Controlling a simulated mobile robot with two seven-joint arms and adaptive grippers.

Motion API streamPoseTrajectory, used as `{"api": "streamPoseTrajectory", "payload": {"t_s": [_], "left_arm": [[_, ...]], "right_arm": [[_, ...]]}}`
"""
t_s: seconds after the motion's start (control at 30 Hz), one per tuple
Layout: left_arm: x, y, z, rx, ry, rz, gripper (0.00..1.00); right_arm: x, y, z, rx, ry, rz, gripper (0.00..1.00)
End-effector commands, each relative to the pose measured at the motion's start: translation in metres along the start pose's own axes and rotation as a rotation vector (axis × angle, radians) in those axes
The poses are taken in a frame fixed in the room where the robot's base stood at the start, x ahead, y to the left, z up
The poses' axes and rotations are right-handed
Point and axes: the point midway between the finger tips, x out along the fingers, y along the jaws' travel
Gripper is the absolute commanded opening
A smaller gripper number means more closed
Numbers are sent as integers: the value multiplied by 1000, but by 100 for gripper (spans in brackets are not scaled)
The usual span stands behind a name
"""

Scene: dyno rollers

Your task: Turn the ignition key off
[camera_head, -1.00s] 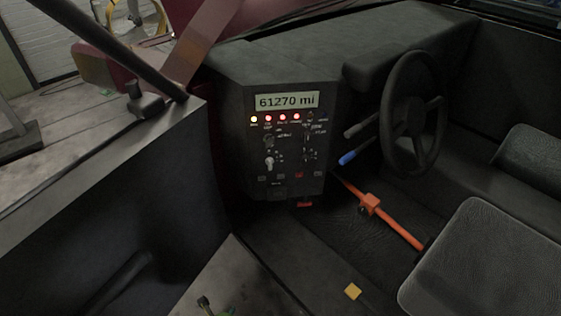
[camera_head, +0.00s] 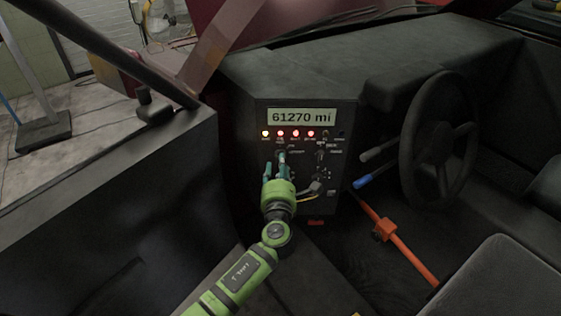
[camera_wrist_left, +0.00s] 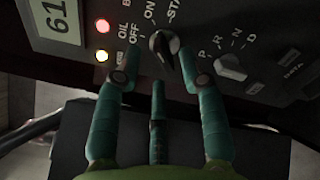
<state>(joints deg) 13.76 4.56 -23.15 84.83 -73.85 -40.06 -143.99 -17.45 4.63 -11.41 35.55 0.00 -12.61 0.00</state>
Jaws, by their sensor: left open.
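The dashboard panel (camera_head: 345,160) faces me, with a lit display reading 61270 mi. In the left wrist view the dark ignition key switch (camera_wrist_left: 163,42) sits beside the labels OFF, ON and START. Its exact setting is hard to tell. In the head view my left gripper (camera_head: 276,166) is in front of the upper left of the panel and covers much of the switch area. In the left wrist view the gripper's fingers (camera_wrist_left: 156,75) are spread, open and empty, with tips around the near side of the switch. Contact cannot be told. My right gripper is not in view.
A gear selector knob (camera_wrist_left: 230,67) marked P R N D is close beside the right finger. Several warning lights (camera_head: 295,133) glow under the display. The steering wheel (camera_head: 440,135), blue-tipped lever (camera_head: 370,180) and orange bar (camera_head: 400,247) are to the right.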

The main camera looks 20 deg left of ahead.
Motion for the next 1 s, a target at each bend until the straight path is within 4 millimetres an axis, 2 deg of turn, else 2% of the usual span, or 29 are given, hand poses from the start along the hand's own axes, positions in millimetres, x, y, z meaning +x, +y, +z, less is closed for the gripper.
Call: {"api": "streamPoseTrajectory", "payload": {"t_s": [0.1, 0.2, 0.53, 0.63, 1.0], "left_arm": [[16, -1, 0, -2, 0, 0, 41], [24, -1, -1, -2, 1, -1, 41], [28, -1, -1, -4, 1, -2, 41], [28, -1, -1, -4, 1, -2, 1], [28, -1, -1, -18, 2, -2, 0]], "right_arm": [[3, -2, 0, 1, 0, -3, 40], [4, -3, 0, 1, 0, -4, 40], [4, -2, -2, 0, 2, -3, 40], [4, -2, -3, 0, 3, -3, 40], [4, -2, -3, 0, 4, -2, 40]]}}
